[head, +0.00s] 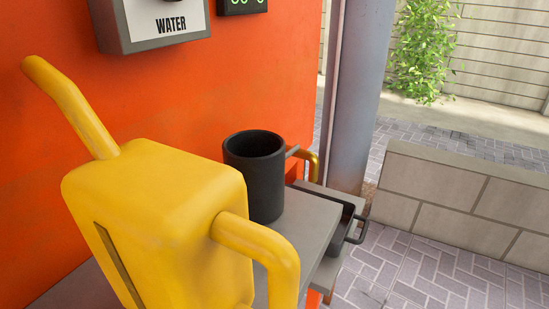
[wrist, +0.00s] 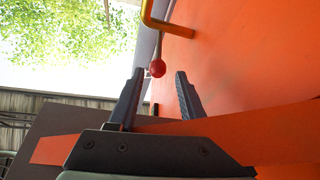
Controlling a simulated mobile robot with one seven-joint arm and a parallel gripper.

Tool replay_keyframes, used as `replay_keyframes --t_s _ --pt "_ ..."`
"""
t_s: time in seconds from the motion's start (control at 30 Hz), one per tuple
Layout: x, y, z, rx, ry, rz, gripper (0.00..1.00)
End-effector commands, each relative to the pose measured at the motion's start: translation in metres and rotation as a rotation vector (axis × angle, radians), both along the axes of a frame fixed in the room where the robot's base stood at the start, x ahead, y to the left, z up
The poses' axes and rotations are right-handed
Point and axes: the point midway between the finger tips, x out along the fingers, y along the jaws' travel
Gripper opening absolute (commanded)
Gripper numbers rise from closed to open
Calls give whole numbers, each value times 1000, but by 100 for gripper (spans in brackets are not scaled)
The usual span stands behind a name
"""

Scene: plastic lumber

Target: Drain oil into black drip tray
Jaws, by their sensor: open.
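The black drip tray (head: 350,222) sits at the right end of the grey ledge in the head view, its handle sticking out to the right. Its left part is hidden behind the ledge and a black cup. A brass pipe (head: 314,165) bends downward above the tray, with a short grey rod beside it. In the wrist view the brass pipe (wrist: 148,17) is at the top, and a red ball knob (wrist: 158,68) on a thin rod hangs below it. My gripper (wrist: 160,73) is open, and the knob appears between its fingertips, with no visible contact. The gripper is not in the head view.
A large yellow can (head: 160,215) with spout and handle fills the front left. The black cup (head: 255,175) stands upright on the grey ledge (head: 305,225). The orange panel (head: 200,90) rises behind. A grey post (head: 355,100) and a low block wall (head: 460,200) are at right.

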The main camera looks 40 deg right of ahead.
Motion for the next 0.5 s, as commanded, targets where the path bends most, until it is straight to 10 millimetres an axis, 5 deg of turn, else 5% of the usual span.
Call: replay_keyframes --t_s 0.5 --pt "43 -81 37 -1 -2 -3 49"
